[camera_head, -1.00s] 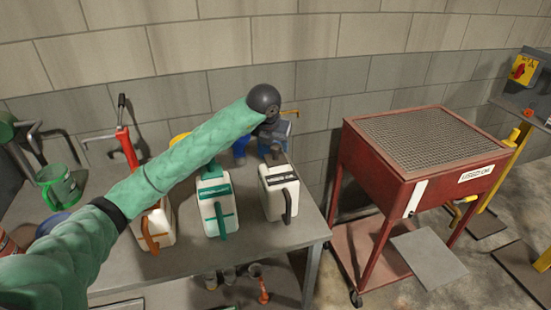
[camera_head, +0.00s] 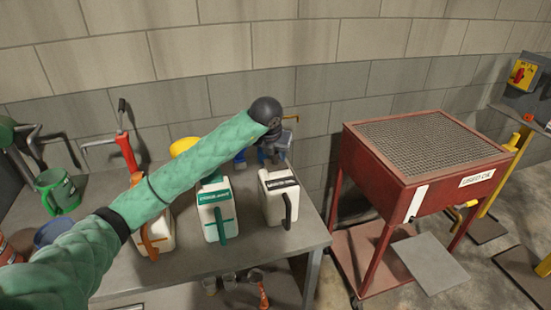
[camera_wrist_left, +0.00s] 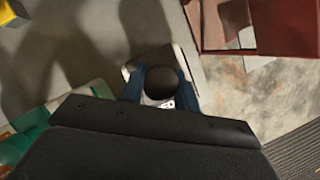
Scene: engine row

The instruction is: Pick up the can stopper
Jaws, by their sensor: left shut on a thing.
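The black can stopper (camera_wrist_left: 160,84) shows as a round dark cap in the left wrist view, between the two blue fingers of my left gripper (camera_wrist_left: 161,92). The fingers are shut on it from both sides. In the head view my left gripper (camera_head: 276,158) is at the top of the rightmost white can (camera_head: 276,206), which has a black label and dark handle and stands upright on the bench. The stopper's lower part is hidden, so I cannot tell whether it is still seated in the can. My right gripper is in neither view.
A white can with a green label (camera_head: 214,215) and one with an orange handle (camera_head: 153,233) stand to the left on the grey bench (camera_head: 245,255). A green jug (camera_head: 60,190) is farther left. A red grate-topped stand (camera_head: 400,190) is to the right. A block wall is behind.

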